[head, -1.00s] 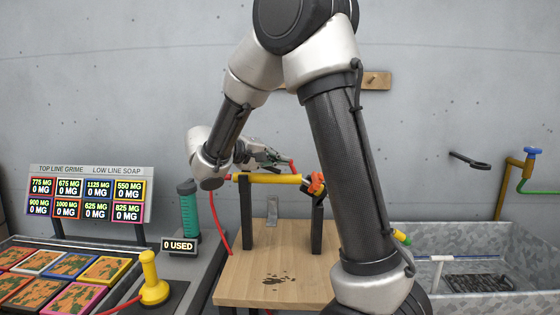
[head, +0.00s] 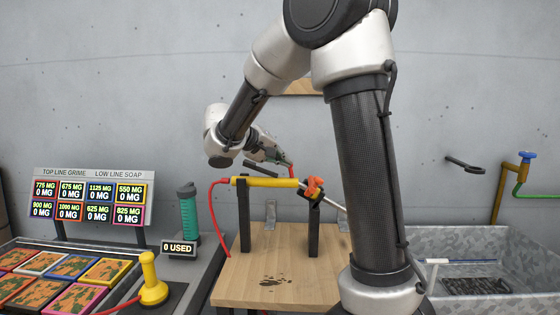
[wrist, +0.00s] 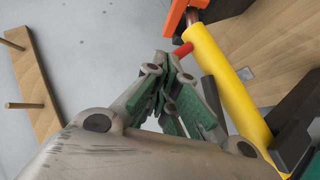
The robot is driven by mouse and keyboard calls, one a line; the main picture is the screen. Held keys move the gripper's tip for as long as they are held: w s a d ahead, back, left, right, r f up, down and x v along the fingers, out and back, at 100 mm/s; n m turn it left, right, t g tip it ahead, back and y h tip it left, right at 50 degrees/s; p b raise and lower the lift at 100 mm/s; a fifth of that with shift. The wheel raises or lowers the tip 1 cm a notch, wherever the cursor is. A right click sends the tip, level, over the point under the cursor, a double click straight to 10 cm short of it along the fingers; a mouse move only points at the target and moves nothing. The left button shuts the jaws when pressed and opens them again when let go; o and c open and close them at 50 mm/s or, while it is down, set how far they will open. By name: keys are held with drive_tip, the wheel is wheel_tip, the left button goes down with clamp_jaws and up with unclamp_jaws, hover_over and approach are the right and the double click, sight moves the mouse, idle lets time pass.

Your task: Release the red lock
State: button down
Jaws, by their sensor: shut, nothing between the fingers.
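The red lock (head: 291,171) is a short red peg standing out from the yellow wand body (head: 264,182). In the wrist view the red lock (wrist: 182,50) sticks out from the side of the yellow tube (wrist: 222,75). My gripper (head: 284,162) is shut and empty, its fingertips right beside the peg on its left. In the wrist view my gripper (wrist: 172,60) has its green-padded fingers pointing at the peg; I cannot tell whether they touch it. An orange part (head: 314,187) sits at the wand's right end.
Two black posts (head: 245,215) hold the wand above a wooden table (head: 250,285). A red hose (head: 212,205) runs from its left end. A green cylinder (head: 189,215) and a yellow plunger (head: 149,280) stand at left. A metal sink (head: 400,255) is at right.

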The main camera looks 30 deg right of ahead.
drive_tip(key=shift+s+d+r+m+y, duration=0.15)
drive_tip(key=shift+s+d+m+y, duration=0.15)
drive_tip(key=shift+d+y, duration=0.1)
drive_tip(key=shift+s+d+r+m+t+y, duration=0.15)
drive_tip(key=shift+s+d+m+t+y, duration=0.35)
drive_tip(key=shift+y, duration=0.5)
idle(0.4)
drive_tip(key=shift+s+d, duration=0.1)
drive_tip(key=shift+d, duration=0.3)
idle(0.6)
drive_tip(key=shift+r, duration=0.1)
drive_tip(key=shift+r, duration=0.7)
